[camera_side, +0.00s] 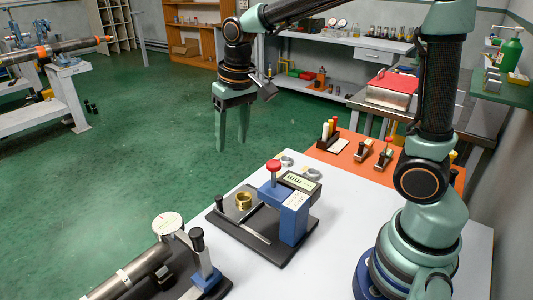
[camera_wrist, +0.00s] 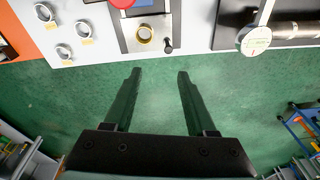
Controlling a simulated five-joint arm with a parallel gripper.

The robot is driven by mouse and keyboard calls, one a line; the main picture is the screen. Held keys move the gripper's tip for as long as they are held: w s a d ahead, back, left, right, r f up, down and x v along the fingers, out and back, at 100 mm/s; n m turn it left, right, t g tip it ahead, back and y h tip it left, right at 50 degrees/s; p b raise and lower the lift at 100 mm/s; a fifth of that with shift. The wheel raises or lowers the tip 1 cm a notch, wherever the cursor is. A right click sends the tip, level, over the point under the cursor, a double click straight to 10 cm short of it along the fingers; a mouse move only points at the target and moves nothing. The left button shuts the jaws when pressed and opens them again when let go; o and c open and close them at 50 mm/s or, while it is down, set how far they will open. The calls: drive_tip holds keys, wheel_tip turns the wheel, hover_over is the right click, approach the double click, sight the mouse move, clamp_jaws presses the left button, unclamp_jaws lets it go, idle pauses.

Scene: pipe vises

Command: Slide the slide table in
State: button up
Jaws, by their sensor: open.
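A press-like fixture with a blue column (camera_side: 294,219) and a red knob (camera_side: 273,166) stands on a dark base on the white bench. Its slide table (camera_side: 255,229) lies low on the base, with a brass ring (camera_side: 243,201) on it and a black-topped handle (camera_side: 219,203) at its outer end. The ring sits out to the side of the column. In the wrist view the ring (camera_wrist: 144,34), the handle (camera_wrist: 168,45) and part of the red knob (camera_wrist: 122,3) show at the top. My gripper (camera_side: 231,147) is open and empty, pointing down in the air beyond the bench edge, apart from the fixture.
A second fixture with a dial gauge (camera_side: 167,224) and a pipe (camera_side: 130,273) stands at the front left of the bench. Grey rings (camera_wrist: 64,51) lie beside the first fixture. An orange mat (camera_side: 345,151) with small tools is behind. Green floor under my gripper is clear.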

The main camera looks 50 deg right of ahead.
drive_tip(key=g, duration=0.2)
hover_over(219, 197)
wheel_tip(219, 197, down, 6)
drive_tip(key=r, duration=0.1)
drive_tip(key=shift+m, duration=0.5)
wheel_tip(219, 197, down, 13)
drive_tip(key=shift+w+f, duration=0.1)
clamp_jaws()
idle(0.9)
